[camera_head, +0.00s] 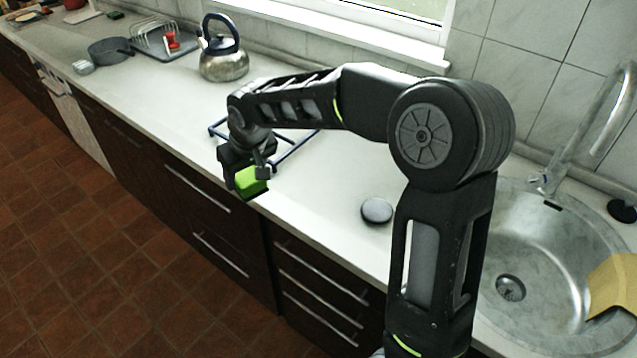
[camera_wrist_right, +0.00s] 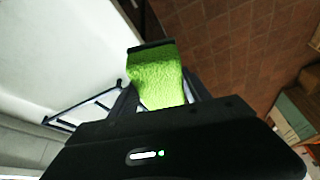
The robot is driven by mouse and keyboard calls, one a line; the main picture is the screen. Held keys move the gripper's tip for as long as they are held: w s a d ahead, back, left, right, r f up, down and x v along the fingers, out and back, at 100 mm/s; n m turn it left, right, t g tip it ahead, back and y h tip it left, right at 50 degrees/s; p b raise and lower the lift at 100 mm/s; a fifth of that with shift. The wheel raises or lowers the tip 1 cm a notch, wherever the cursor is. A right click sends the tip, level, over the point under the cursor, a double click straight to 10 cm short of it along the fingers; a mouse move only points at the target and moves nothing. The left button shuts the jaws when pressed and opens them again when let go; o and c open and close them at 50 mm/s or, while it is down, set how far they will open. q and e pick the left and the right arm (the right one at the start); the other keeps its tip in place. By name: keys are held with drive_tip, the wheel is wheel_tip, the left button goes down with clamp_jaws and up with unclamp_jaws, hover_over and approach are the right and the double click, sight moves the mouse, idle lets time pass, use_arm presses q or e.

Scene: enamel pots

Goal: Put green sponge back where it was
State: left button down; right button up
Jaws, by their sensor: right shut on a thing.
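The green sponge (camera_head: 250,180) is held in my right gripper (camera_head: 248,172), near the counter's front edge in the head view. In the right wrist view the sponge (camera_wrist_right: 157,78) is bright green with a dark far end and sits between the fingers of the right gripper (camera_wrist_right: 160,92). The gripper is shut on it. Part of the sponge is hidden by the fingers. My left gripper is not in view.
A blue metal rack (camera_head: 292,150) lies on the counter (camera_head: 325,185) behind the gripper. A kettle (camera_head: 223,62), a grey pan (camera_head: 108,50) and a dish rack (camera_head: 155,38) stand farther left. A round dark disc (camera_head: 377,211) lies near the sink (camera_head: 540,225). A yellow cloth (camera_head: 612,283) is at the sink's right.

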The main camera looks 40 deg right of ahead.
drive_tip(key=d+n+y+b, duration=0.1)
drive_tip(key=d+n+b, duration=0.2)
drive_tip(key=d, duration=1.6)
drive_tip(key=shift+s+d+r, duration=0.2)
drive_tip(key=shift+s+d, duration=0.05)
drive_tip(key=shift+s, duration=0.1)
drive_tip(key=shift+f, duration=2.5)
wheel_tip(320, 180, down, 4)
drive_tip(key=shift+f+p, duration=0.2)
drive_tip(key=shift+p, duration=0.15)
drive_tip(key=shift+f, duration=0.3)
